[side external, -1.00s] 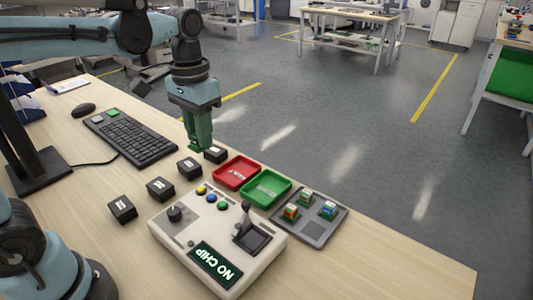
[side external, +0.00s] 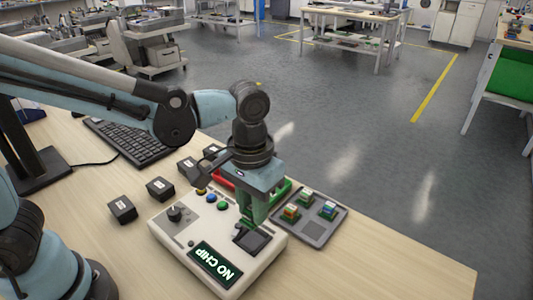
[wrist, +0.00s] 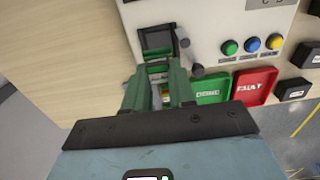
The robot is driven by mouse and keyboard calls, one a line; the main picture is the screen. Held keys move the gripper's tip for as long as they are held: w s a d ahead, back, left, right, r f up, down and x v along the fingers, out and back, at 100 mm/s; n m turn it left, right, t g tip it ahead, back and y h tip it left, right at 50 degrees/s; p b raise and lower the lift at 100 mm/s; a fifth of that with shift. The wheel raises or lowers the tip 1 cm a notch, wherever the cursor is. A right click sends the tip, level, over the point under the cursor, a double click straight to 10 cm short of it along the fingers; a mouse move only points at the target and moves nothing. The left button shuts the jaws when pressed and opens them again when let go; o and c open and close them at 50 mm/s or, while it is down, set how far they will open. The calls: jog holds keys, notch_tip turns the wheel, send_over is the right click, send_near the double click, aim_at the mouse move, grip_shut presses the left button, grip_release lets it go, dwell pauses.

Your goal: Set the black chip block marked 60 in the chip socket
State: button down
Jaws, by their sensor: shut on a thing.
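My gripper (side external: 252,222) points down over the right end of the pale control box (side external: 165,236). It is shut on a small block (wrist: 157,68), mostly hidden between the green fingers; its marking cannot be read. The black chip socket (side external: 253,239) lies just beyond the fingertips. It also shows in the wrist view (wrist: 157,37), ahead of my gripper (wrist: 160,75). A gap to the socket seems to remain, but its height cannot be told. The box display (side external: 215,262) reads NO CHIP.
A dark lever (wrist: 185,45) stands close beside the socket. A grey tray (side external: 315,233) holds three coloured chips, with one bare cell. Black labelled blocks (side external: 122,209) stand in a row on the table. Red (wrist: 255,86) and green (wrist: 212,88) trays lie near the box.

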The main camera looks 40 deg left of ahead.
aim_at(254, 238)
jog(key=shift+f, duration=2.35)
jog(key=shift+f, duration=0.4)
jog(key=c, duration=0.9)
grip_release()
jog(key=shift+a, duration=0.1)
jog(key=shift+o, duration=0.2)
jog(key=shift+r, duration=0.1)
notch_tip(254, 238, up, 12)
jog(key=shift+f, duration=0.1)
